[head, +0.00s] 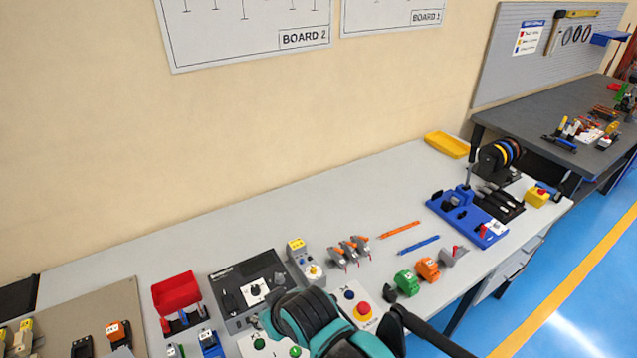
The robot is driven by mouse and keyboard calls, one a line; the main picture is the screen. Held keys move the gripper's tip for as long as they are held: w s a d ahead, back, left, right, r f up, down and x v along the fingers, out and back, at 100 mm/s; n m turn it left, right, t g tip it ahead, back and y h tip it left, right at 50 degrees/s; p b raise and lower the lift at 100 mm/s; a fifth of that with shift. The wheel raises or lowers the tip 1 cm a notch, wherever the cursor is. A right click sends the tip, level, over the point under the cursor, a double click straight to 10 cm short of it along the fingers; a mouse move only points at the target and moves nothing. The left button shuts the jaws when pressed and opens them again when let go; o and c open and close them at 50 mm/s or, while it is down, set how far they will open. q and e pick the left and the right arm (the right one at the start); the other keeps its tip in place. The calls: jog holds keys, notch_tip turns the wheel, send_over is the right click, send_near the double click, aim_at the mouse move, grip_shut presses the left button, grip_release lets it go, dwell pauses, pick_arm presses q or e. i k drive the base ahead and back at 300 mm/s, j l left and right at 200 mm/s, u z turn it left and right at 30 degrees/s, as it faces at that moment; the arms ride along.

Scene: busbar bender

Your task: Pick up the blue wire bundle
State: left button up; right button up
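The blue wire bundle (418,244) is a thin, straight blue strip lying flat on the grey workbench (365,200), right of centre in the head view. It lies slantwise with its right end farther back. Nothing touches or covers it. Teal and black parts of one of my arms show at the bottom centre, nearer the camera and to the lower left of the bundle. I cannot make out any gripper fingertips in the head view. The arm parts hide some of the bench below them.
An orange wire bundle (399,230) lies just behind the blue one. Grey-orange connectors (350,252) stand to its left. Green (407,282) and orange (428,269) blocks stand in front. A blue fixture (465,216) is to its right. The bench behind the bundles is clear.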

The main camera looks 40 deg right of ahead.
aim_at(405, 251)
jog(key=k+l+z, duration=0.1)
jog(key=k+z, duration=0.15)
jog(key=k, duration=0.4)
jog(key=i+l+z, duration=0.15)
jog(key=l+z, duration=0.2)
jog(key=i+l+z, duration=0.15)
jog(key=l+z, duration=0.2)
jog(key=i+l+z, duration=0.3)
jog(key=i+l, duration=0.65)
jog(key=l, duration=0.7)
jog(key=i+l, duration=0.1)
jog(key=l, duration=0.6)
jog(key=z, duration=0.05)
